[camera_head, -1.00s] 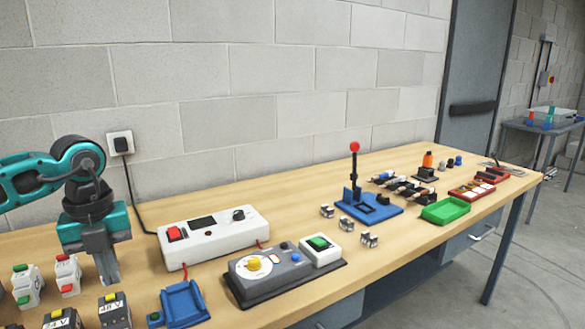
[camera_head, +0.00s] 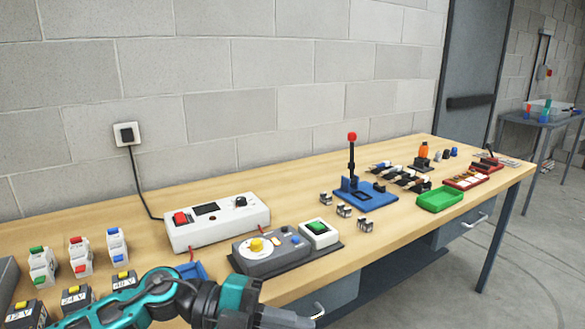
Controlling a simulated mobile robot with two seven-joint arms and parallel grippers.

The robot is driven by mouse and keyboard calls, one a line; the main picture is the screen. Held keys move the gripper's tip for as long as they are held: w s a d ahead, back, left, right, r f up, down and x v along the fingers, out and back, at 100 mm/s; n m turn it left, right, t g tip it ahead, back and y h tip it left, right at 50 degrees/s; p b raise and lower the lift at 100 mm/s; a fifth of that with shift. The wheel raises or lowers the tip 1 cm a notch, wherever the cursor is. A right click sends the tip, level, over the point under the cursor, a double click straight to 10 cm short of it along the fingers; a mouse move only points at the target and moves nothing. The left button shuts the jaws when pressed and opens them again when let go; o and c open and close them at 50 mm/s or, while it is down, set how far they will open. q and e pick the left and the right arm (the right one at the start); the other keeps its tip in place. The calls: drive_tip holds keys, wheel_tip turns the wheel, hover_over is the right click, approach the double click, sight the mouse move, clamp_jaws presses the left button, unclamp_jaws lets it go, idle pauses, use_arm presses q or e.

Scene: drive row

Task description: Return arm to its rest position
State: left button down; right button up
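My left arm comes in from the lower left in teal and black. Its grey gripper (camera_head: 290,317) points right, low at the bottom edge of the picture, in front of the bench's front edge. I see it from the side, so I cannot tell whether the fingers are apart or together. No held object shows. My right gripper is not in view.
The wooden bench (camera_head: 300,187) holds a white power box (camera_head: 218,226), a grey control box (camera_head: 268,255), a blue lever stand (camera_head: 365,195) and a green tray (camera_head: 440,198). Connector blocks (camera_head: 80,257) stand at the left. A blue holder (camera_head: 192,271) is partly behind my arm.

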use_arm(q)
drive_tip(key=w+a+f+n+t+y, duration=0.1)
drive_tip(key=a+f+n+t+y, duration=0.3)
drive_tip(key=n+t, duration=0.6)
drive_tip(key=w+a+f+n+t+y, duration=0.2)
drive_tip(key=a+f+n+t, duration=0.25)
drive_tip(key=n+t, duration=0.6)
drive_tip(key=s+a+f+n+g+y, duration=0.4)
drive_tip(key=s+f, duration=0.2)
drive_tip(key=f, duration=0.2)
drive_tip(key=s+a+f+n+g+y, duration=0.3)
drive_tip(key=s+a+f+n, duration=0.2)
drive_tip(key=f, duration=0.4)
drive_tip(key=shift+s+a+g+y, duration=0.2)
drive_tip(key=shift+s+g+y, duration=0.2)
drive_tip(key=shift+s, duration=0.45)
